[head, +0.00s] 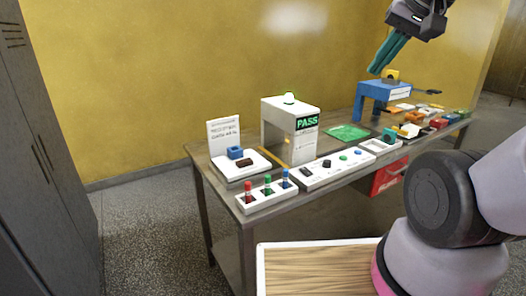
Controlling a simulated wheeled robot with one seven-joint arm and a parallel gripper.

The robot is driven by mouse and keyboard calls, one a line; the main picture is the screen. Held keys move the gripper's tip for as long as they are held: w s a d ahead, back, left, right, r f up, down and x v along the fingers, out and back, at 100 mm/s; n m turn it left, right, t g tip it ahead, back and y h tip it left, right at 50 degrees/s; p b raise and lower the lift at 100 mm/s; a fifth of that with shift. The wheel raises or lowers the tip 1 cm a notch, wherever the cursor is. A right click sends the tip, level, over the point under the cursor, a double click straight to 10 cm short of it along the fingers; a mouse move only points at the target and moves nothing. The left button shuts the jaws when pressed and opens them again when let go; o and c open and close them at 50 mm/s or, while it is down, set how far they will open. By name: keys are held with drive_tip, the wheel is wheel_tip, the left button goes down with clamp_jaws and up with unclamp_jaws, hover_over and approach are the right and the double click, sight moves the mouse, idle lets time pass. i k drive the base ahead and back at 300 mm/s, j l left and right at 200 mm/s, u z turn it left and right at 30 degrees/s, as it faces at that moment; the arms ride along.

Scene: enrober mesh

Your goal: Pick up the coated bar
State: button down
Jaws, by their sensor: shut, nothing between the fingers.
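My gripper (377,71) is at the upper right, with teal fingers pointing down and left. It is shut and empty, in the air above the blue stand at the far end of the table. A small dark brown bar (245,162), which looks like the coated bar, lies on a white plate (258,168) at the table's left end, beside a blue block (235,152). My gripper is far from it.
A white arch showing PASS (307,122) stands behind the trays. A printed sign (224,137) stands at the left. A rack (267,202) holds red, green and blue tubes. A blue stand (385,92) and many small coloured pieces crowd the right. A green sheet (348,132) lies mid-table.

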sight(242, 163)
drive_tip(key=i+j+u, duration=0.15)
drive_tip(key=u, duration=0.3)
drive_tip(key=i+j+u, duration=0.2)
drive_tip(key=u, duration=0.3)
drive_tip(key=j, duration=0.1)
